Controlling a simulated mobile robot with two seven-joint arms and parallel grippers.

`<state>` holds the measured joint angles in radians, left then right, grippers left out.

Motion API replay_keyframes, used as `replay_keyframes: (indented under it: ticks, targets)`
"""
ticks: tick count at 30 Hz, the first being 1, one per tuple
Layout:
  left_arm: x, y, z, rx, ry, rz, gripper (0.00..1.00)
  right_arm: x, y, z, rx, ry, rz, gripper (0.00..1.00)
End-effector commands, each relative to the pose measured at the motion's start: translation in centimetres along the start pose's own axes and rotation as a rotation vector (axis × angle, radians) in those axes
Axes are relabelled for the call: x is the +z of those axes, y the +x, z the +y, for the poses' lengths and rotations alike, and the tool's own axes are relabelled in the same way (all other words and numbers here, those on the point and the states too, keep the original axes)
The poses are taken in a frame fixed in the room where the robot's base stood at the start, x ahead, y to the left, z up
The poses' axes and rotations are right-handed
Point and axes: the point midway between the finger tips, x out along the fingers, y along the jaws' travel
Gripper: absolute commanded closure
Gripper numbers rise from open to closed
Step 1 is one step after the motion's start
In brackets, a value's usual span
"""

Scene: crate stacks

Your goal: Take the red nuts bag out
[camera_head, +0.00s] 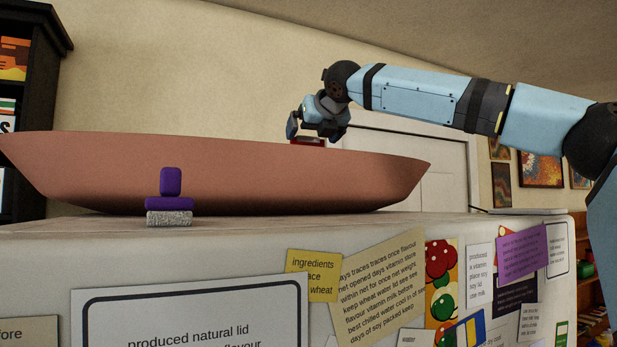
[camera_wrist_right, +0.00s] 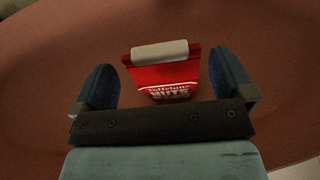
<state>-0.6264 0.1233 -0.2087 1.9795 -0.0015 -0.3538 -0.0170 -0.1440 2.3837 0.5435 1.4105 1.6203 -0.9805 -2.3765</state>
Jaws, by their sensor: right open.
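The red nuts bag (camera_wrist_right: 166,78) stands in a large reddish-brown bowl, with a pale strip along its top edge and "NUTS" lettering on its face. In the head view only a small red top part of the bag (camera_head: 308,141) shows above the rim of the bowl (camera_head: 200,165). My right gripper (camera_head: 318,132) is just above the far right part of the rim, at the bag. In the right wrist view its two blue fingers (camera_wrist_right: 168,85) are spread wide, one on each side of the bag, with gaps. My left gripper is not in view.
The bowl stands on a white fridge-like top (camera_head: 430,224) covered in notes in front. A purple magnet-like object (camera_head: 171,182) on a grey block stands before the bowl. A dark shelf (camera_head: 35,80) is at left, a white door (camera_head: 440,180) behind.

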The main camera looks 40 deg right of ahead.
Motion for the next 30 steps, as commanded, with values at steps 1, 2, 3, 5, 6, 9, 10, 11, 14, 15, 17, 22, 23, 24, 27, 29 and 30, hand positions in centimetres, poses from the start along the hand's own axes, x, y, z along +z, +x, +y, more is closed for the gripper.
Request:
replay_keyframes:
  ticks: [1,2,3,5,6,9,10,11,14,15,17,22,23,24,27,29,30]
  targets:
    - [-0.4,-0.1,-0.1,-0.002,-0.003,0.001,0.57,0.1,0.9,-0.1,-0.002,-0.001,0.003,0.0]
    - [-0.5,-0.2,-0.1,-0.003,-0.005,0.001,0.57,0.1,1.4,-0.1,-0.001,-0.001,0.003,0.0]
    - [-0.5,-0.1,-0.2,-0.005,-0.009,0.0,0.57,0.1,2.0,-0.1,-0.002,-0.001,0.003,0.0]
    - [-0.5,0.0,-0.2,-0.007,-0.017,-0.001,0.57,0.1,2.7,-0.1,-0.001,0.0,0.001,0.0]
    - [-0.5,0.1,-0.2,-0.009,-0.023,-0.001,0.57,0.0,3.1,-0.1,-0.001,0.0,0.001,0.0]
    - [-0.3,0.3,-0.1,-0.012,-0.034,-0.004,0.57,0.0,3.3,-0.1,0.0,0.0,0.0,0.0]
    - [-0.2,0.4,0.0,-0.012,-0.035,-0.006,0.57,0.0,3.3,-0.1,0.0,0.0,0.0,0.0]
    - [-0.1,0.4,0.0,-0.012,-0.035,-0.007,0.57,0.0,3.3,-0.1,0.0,0.0,0.0,0.0]
    - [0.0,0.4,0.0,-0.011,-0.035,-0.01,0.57,0.0,3.2,-0.1,0.0,0.0,0.0,0.09]
    - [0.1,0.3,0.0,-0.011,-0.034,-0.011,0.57,0.0,3.2,-0.1,0.0,0.0,0.0,0.18]
    - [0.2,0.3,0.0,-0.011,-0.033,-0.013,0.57,0.0,3.2,-0.1,0.0,0.0,0.0,0.32]
    - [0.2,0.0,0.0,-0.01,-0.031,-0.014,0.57,0.1,3.2,-0.1,0.0,0.0,-0.002,0.59]
    - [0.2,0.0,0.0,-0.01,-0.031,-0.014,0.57,0.1,3.2,-0.1,0.0,0.0,-0.002,0.59]
    - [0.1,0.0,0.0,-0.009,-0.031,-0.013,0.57,0.1,3.2,-0.1,0.0,0.0,-0.002,0.59]
    - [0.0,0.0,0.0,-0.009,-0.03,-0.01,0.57,0.1,3.1,-0.1,0.0,0.0,-0.002,0.59]
    - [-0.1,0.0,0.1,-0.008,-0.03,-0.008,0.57,0.3,3.1,-0.1,0.0,0.001,-0.002,0.59]
    - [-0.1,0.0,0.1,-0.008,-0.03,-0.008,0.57,0.5,3.0,-0.1,0.0,0.001,-0.003,0.59]
